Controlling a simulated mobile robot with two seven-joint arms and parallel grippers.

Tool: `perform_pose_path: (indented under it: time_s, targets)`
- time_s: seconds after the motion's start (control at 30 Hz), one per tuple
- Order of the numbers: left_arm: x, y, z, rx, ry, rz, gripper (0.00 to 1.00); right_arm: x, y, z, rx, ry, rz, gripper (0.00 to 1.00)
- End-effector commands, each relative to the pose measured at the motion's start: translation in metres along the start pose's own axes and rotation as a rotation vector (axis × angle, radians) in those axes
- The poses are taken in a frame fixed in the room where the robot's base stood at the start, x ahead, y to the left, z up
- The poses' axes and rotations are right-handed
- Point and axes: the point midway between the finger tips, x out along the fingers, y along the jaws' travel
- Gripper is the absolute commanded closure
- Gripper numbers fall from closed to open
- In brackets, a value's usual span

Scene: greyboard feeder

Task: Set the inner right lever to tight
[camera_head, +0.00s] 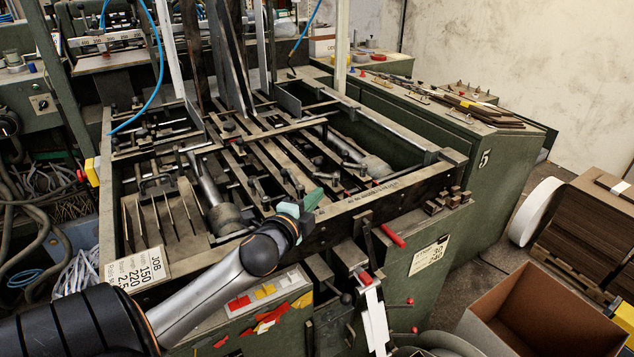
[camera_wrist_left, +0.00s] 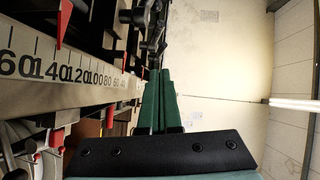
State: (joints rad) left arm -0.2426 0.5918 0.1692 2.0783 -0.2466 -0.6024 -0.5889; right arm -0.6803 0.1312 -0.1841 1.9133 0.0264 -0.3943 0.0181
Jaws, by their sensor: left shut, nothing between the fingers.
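My left gripper (camera_head: 313,198) is over the front rail of the green machine frame, its green fingers pointing to the upper right. In the left wrist view its two green fingers (camera_wrist_left: 157,85) lie side by side, shut with nothing between them. Dark levers with knobs (camera_wrist_left: 147,22) stand just beyond the fingertips, apart from them as far as I can tell. In the head view several small dark levers (camera_head: 287,177) sit on the bars behind the gripper. I cannot tell which is the inner right lever, or its setting. My right gripper is not in view.
A numbered scale rail (camera_wrist_left: 75,72) runs left of the fingers. Red-handled parts (camera_head: 393,236) stick out from the machine's front. A green cabinet (camera_head: 485,185) stands to the right. An open cardboard box (camera_head: 535,310) is on the floor at lower right.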

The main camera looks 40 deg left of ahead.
Motion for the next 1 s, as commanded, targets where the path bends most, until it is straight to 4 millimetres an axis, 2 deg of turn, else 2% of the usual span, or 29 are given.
perform_pose_path:
  time_s: [0.23,0.4,0.63,1.0]
  targets:
    - [0.043,-0.001,0.001,0.0,-0.001,0.0,1.0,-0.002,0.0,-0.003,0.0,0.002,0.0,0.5]
    - [0.058,0.0,0.019,0.002,-0.001,0.002,1.0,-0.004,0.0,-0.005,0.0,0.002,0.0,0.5]
    - [0.066,0.0,0.028,0.001,0.001,0.001,1.0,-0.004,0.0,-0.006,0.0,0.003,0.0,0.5]
    - [0.068,0.001,0.028,0.0,0.001,0.001,1.0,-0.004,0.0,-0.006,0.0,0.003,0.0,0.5]
